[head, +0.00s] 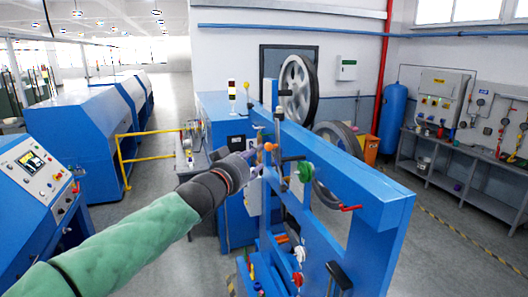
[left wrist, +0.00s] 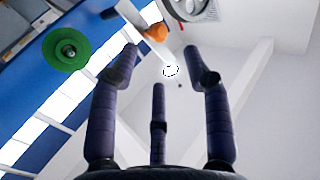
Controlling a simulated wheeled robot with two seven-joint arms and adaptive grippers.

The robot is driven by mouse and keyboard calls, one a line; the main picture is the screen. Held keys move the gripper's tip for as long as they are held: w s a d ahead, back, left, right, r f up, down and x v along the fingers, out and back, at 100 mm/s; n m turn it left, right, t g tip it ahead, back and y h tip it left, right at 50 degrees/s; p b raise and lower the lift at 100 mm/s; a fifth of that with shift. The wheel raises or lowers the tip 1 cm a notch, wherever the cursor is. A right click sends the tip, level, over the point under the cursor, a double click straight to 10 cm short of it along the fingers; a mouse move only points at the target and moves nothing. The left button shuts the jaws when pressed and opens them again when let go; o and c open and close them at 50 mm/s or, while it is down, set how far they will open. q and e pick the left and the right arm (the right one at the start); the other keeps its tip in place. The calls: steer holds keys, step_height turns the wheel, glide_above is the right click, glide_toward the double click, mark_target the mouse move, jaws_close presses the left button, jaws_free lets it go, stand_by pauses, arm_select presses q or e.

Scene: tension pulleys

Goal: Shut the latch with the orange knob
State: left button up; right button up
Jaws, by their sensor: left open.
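The orange knob (head: 268,147) shows in the head view near the top of the blue machine frame, right beside my left gripper (head: 251,155). In the left wrist view the orange knob (left wrist: 156,32) sits at the end of a white lever (left wrist: 132,14), beyond the fingertips. My left gripper (left wrist: 160,76) has its dark purple fingers spread, with nothing between them. The knob appears ahead of the fingers; contact cannot be made out. The gripper partly hides the latch in the head view. My right gripper is not in view.
A green round knob (head: 306,171) is on the blue frame (head: 345,172) to the right, also in the left wrist view (left wrist: 66,50). A red handle (head: 350,208) sticks out lower down. Large grey pulleys (head: 298,88) stand behind. A yellow rail (head: 123,160) is at left.

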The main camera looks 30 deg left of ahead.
mark_target(267, 149)
arm_select(q)
steer(key=w, duration=0.6)
steer(key=shift+a+f, duration=0.1)
steer(key=shift+f, duration=0.25)
steer(key=shift+w+r, duration=0.15)
steer(key=shift+r, duration=0.15)
steer(key=shift+w+a+f, duration=0.15)
steer(key=shift+w+f, duration=0.05)
steer(key=shift+w, duration=0.65)
steer(key=shift+s+r, duration=0.1)
steer(key=shift+s, duration=0.2)
steer(key=c, duration=0.3)
jaws_close()
